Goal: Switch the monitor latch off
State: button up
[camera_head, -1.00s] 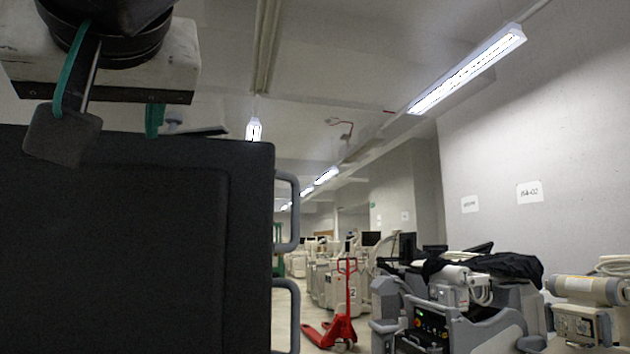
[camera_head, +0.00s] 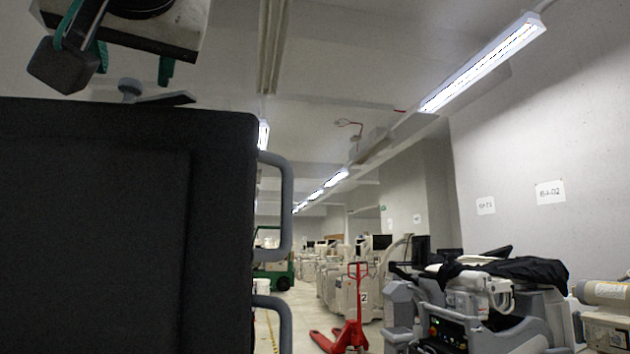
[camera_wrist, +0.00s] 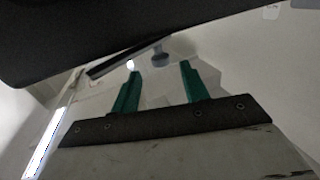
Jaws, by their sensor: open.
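A large dark panel (camera_head: 95,230), which looks like the monitor, fills the left of the head view. It has grey loop handles (camera_head: 286,205) down its right side. A dark body, probably the same panel, crosses the top of the wrist view (camera_wrist: 110,30). My gripper (camera_head: 132,76) is above the panel's top edge in the head view, its green fingers spread apart. In the wrist view my gripper (camera_wrist: 158,78) is open with nothing between its fingers.
A thin dark bar with a grey round mount (camera_head: 130,88) shows just above the panel. A red pallet jack (camera_head: 352,320) stands in the aisle. Carts with grey and white equipment (camera_head: 470,310) line the right, one under black cloth (camera_head: 525,269). Open floor lies beyond the handles.

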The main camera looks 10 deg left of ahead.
jog(key=x, duration=0.6)
jog(key=shift+w+a, duration=0.15)
jog(key=shift+a, duration=0.15)
grip_shut()
